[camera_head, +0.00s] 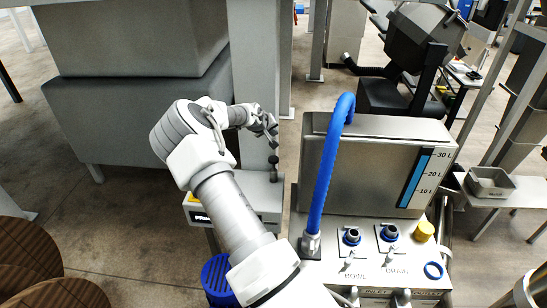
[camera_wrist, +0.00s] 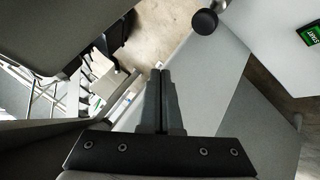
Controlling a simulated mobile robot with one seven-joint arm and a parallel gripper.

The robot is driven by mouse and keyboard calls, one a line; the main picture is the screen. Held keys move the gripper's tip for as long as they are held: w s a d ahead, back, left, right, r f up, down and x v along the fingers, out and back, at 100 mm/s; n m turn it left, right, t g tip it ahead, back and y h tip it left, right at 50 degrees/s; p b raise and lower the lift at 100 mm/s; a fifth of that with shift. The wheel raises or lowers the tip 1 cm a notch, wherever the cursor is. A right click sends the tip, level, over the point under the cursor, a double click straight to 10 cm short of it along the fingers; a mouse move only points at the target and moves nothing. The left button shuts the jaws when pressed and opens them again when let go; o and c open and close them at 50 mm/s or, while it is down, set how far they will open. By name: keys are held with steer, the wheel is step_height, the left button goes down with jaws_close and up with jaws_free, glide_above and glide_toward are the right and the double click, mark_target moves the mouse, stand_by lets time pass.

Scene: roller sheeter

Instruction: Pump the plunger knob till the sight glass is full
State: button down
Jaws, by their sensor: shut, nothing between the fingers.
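The plunger knob (camera_head: 273,160) is a dark knob on a short stem, standing upright on a pale box (camera_head: 262,205) whose label starts with "PRI". In the wrist view a round black knob (camera_wrist: 205,21) shows at the top, beyond and right of my fingertips. My gripper (camera_head: 271,138) is just above the knob in the head view. In the wrist view my gripper (camera_wrist: 160,72) has its two fingers together, with nothing between them. The sight glass (camera_head: 415,180) is a tilted strip marked 10, 20 and 30 L on the steel tank; it looks blue along most of its length.
A blue hose (camera_head: 328,165) arches up from a fitting beside the tank (camera_head: 362,170). A grey cabinet (camera_head: 135,115) stands behind my arm. A grey tray (camera_head: 490,183) is at right.

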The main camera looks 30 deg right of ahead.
stand_by(0.3)
steer(key=b, duration=0.3)
glide_above(273, 161)
steer(key=f, duration=0.7)
steer(key=shift+w+d+f, duration=0.15)
steer(key=shift+w+f, duration=0.1)
steer(key=shift+f, duration=0.15)
steer(key=shift+f+b, duration=0.5)
steer(key=shift+b, duration=0.05)
steer(key=shift+f, duration=0.1)
stand_by(0.8)
steer(key=shift+f+b, duration=0.35)
steer(key=shift+b, duration=0.3)
steer(key=shift+s+f+b, duration=0.1)
steer(key=shift+f+b, duration=1.55)
steer(key=shift+f, duration=0.35)
stand_by(1.3)
steer(key=shift+r, duration=0.15)
steer(key=shift+r+p, duration=0.75)
steer(key=shift+r, duration=1.55)
